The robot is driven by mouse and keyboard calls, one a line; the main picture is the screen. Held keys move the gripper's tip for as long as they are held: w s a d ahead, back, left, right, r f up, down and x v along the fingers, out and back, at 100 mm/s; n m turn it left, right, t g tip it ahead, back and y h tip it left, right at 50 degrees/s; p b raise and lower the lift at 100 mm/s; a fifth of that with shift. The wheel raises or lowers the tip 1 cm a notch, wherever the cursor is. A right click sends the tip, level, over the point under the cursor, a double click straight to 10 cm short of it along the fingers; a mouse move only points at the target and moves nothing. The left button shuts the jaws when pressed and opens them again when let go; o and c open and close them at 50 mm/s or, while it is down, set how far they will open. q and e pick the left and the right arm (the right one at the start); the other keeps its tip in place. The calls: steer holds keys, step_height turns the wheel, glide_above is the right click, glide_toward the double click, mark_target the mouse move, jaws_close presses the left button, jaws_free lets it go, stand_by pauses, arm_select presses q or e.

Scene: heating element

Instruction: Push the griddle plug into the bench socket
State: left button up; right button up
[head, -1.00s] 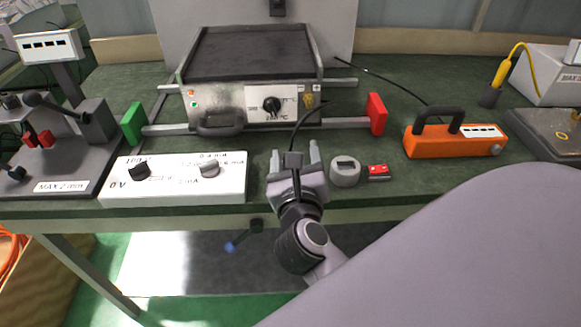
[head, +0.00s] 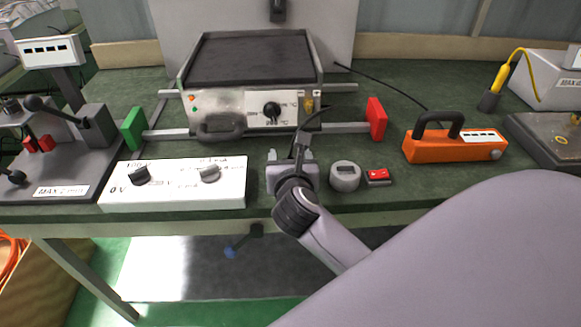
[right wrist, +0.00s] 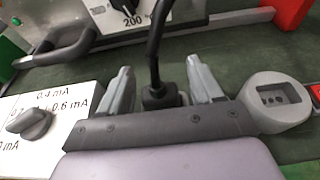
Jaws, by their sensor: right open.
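The griddle (head: 250,60) stands at the back of the bench, with a dark plate and a front dial. Its black cord runs down to the dark plug (head: 301,147), which also shows in the right wrist view (right wrist: 160,96). My right gripper (head: 290,156) is open, with one finger on each side of the plug; in the right wrist view (right wrist: 158,88) gaps show beside it. The plug's lower end is hidden behind the gripper body. The round grey bench socket (head: 345,178) is just right of the gripper; its slotted face shows in the right wrist view (right wrist: 275,97). My left gripper is out of view.
A red switch (head: 377,176) sits right of the socket. A white box with knobs (head: 175,190) is close on the left. An orange power strip with a handle (head: 450,147) stands further right. Green (head: 133,128) and red (head: 376,118) blocks flank the griddle.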

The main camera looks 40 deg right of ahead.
steer(key=c, duration=1.1)
steer(key=shift+o, duration=0.2)
